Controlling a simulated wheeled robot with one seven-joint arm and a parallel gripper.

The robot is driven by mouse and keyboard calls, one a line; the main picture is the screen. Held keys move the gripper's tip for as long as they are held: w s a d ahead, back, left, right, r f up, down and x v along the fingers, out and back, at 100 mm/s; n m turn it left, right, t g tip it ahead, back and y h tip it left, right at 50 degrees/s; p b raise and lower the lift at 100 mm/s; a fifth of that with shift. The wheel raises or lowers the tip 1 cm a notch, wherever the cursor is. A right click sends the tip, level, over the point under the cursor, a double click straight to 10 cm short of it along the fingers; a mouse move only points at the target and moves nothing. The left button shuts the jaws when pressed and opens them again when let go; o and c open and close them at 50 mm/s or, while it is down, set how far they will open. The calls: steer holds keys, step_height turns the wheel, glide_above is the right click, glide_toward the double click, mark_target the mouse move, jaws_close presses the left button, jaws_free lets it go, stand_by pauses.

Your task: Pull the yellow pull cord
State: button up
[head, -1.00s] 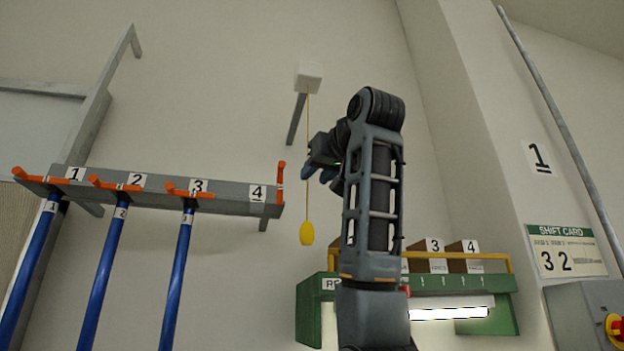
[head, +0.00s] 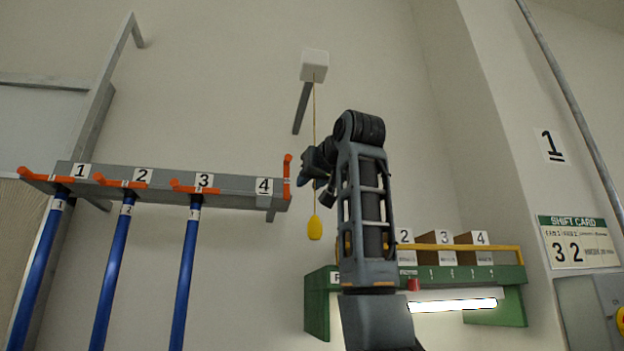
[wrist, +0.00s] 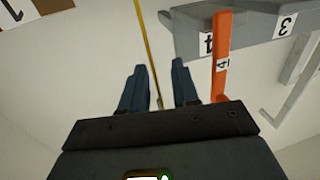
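The yellow pull cord (head: 314,105) hangs from a white box (head: 314,66) high on the wall. Its yellow teardrop handle (head: 315,228) is at the lower end, below my gripper (head: 309,180) in the head view. My gripper is at the cord's middle stretch and hides part of it. In the wrist view my gripper (wrist: 157,90) is open, and the cord (wrist: 147,50) runs through the gap between its two dark blue fingers. I cannot see the cord touching either finger. The handle is not in the wrist view.
A grey rail (head: 230,187) with orange hooks and several blue rods (head: 111,260) is close on the left. Its orange end hook (wrist: 222,55) is beside my right finger in the wrist view. A green shelf (head: 317,300) with numbered boxes and a lit tube is lower right.

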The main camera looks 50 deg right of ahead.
jaws_close()
steer(key=shift+f, duration=0.1)
steer(key=shift+f+b, duration=0.65)
steer(key=shift+f, duration=0.25)
steer(key=shift+o, duration=1.2)
jaws_free()
steer(key=shift+r, duration=0.1)
steer(key=b+v, duration=0.2)
steer(key=v, duration=0.5)
steer(key=shift+s+a, duration=0.2)
steer(key=shift+s, duration=0.2)
